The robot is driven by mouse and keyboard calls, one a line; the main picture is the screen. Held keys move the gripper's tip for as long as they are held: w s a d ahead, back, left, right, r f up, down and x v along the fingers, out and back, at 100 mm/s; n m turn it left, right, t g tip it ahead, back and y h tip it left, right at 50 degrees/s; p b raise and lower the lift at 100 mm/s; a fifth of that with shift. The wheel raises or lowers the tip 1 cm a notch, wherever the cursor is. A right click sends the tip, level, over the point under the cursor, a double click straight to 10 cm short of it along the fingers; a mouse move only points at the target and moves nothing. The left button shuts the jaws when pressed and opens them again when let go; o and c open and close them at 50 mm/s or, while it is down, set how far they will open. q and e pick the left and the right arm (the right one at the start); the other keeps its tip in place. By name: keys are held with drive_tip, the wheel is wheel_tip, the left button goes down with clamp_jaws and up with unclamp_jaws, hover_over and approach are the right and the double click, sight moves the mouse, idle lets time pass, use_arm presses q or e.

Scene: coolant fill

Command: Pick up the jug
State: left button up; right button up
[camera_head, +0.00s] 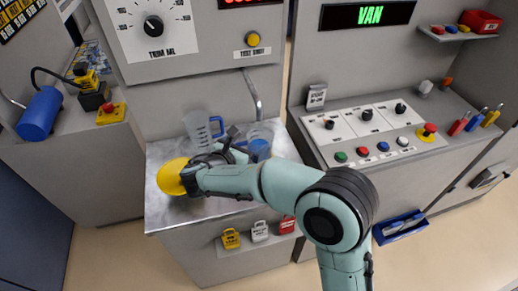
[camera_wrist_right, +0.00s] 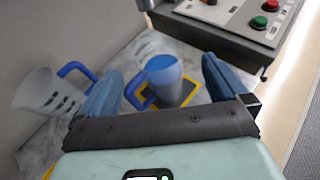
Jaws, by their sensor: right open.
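A clear jug (camera_wrist_right: 163,78) with blue liquid in its upper part and a blue handle stands on a yellow-edged dark pad (camera_wrist_right: 187,96) in the wrist view. It also shows in the head view (camera_head: 260,143), behind my right arm. A second clear measuring jug (camera_head: 199,128) with a blue handle stands to its left; it shows at the left of the wrist view (camera_wrist_right: 42,93). My right gripper (camera_head: 234,139) is open, its two blue-grey fingers (camera_wrist_right: 160,85) apart, with the liquid-filled jug seen between and beyond them. I cannot tell any contact. My left gripper is not in view.
The metal bench (camera_head: 160,218) has a yellow round object (camera_head: 171,177) at its left, partly behind my wrist. A bent metal spout (camera_head: 252,95) hangs above the jugs. A control panel (camera_head: 350,125) with buttons stands at right.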

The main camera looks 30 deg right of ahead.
sight(256, 139)
drive_tip(key=x, duration=0.3)
drive_tip(key=shift+w+d+f, duration=0.1)
drive_tip(key=shift+w+d, duration=0.05)
drive_tip(key=shift+a+f+x, duration=0.1)
drive_tip(key=shift+f+x, duration=0.05)
drive_tip(key=shift+x, duration=1.2)
drive_tip(key=shift+a+f+x, duration=0.1)
drive_tip(key=shift+f+x, duration=0.05)
drive_tip(key=shift+x, duration=1.2)
drive_tip(key=shift+w+a, duration=0.1)
drive_tip(key=c, duration=1.8)
drive_tip(key=shift+r, duration=0.1)
